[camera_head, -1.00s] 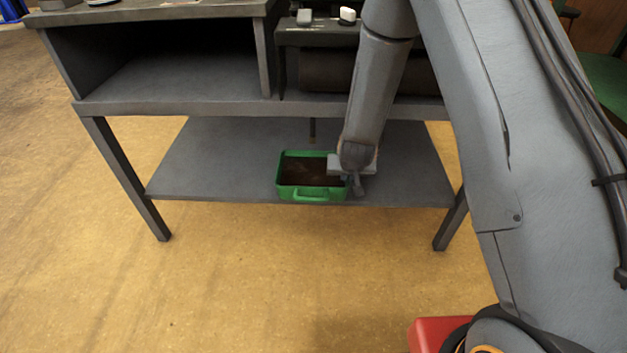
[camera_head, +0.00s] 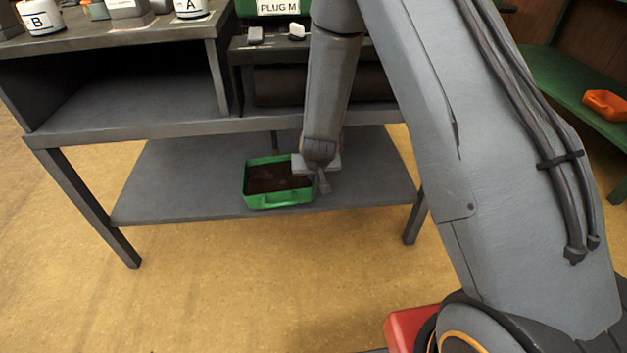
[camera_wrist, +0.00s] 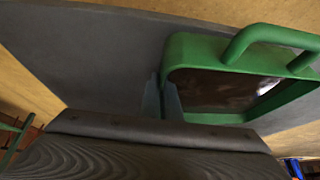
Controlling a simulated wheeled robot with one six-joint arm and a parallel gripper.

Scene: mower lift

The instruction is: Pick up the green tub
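The green tub (camera_head: 280,199) is an open box with a handle on its front and dark brown contents. It sits on the grey lower shelf (camera_head: 180,175) of the workbench, near the front edge. My gripper (camera_head: 308,180) is at the tub's right wall in the head view. In the wrist view the tub (camera_wrist: 203,48) shows at upper right with its handle. My two fingers (camera_wrist: 162,97) point at its near left corner there, close together, one on each side of the wall as it seems. Whether they press on the wall is hard to tell.
The workbench top (camera_head: 100,38) overhangs the shelf, and my arm reaches in beneath it. Bench legs (camera_head: 88,205) stand at both sides. A green bench with an orange tray (camera_head: 606,104) is at right.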

